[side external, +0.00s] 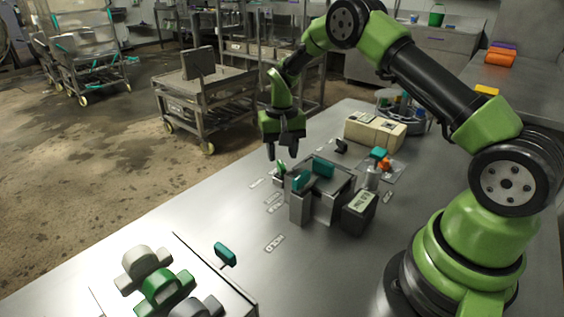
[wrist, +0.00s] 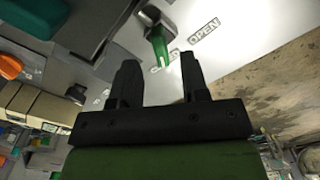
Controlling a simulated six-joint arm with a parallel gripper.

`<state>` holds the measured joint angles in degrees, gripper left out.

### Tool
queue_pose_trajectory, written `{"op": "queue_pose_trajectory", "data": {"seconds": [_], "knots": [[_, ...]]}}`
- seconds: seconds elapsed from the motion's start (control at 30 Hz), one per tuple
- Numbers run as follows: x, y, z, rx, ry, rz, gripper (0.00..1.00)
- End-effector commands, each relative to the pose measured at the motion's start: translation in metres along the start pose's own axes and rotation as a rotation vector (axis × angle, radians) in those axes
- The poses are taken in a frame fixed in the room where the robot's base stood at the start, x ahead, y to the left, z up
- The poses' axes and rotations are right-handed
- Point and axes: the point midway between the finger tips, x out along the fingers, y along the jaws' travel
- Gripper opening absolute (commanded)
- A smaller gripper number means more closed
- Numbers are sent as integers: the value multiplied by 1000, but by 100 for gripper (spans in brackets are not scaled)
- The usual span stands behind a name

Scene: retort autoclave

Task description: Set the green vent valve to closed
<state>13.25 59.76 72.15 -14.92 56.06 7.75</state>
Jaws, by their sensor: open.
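The green vent valve (wrist: 160,45) shows in the wrist view as a bright green lever on a grey mount. Its free end points down the picture, between my fingertips and close to a partly hidden label. An OPEN label (wrist: 203,33) lies to its right. In the side view the green valve (side external: 281,169) is small, at the left end of the grey fixture. My gripper (side external: 282,154) points down just above it, fingers apart and empty. In the wrist view my gripper (wrist: 159,63) has one finger on each side of the lever's end; contact cannot be told.
Teal handles (side external: 322,167) stand on the grey fixture beside the valve, with a dark labelled box (side external: 359,211) to the right. A beige box (side external: 375,131) is behind. A HOLD label (side external: 273,244) and a teal-handled lever (side external: 225,254) are nearer the front.

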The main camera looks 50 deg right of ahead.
Motion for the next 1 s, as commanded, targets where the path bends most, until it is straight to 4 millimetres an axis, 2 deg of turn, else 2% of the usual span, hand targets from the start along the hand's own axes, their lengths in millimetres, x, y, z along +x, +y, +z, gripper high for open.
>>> {"op": "queue_pose_trajectory", "data": {"seconds": [0.1, 0.3, 0.43, 0.87, 0.93, 1.0], "knots": [[-26, 0, -1, 0, 5, -2, 42], [-53, 0, 0, 0, 2, -1, 42], [-60, 0, 0, 1, 0, 0, 42], [-62, 0, 1, 0, 2, -2, 42], [-71, -2, 4, -5, 13, -10, 42], [-88, -5, 10, -16, 35, -28, 42]]}}
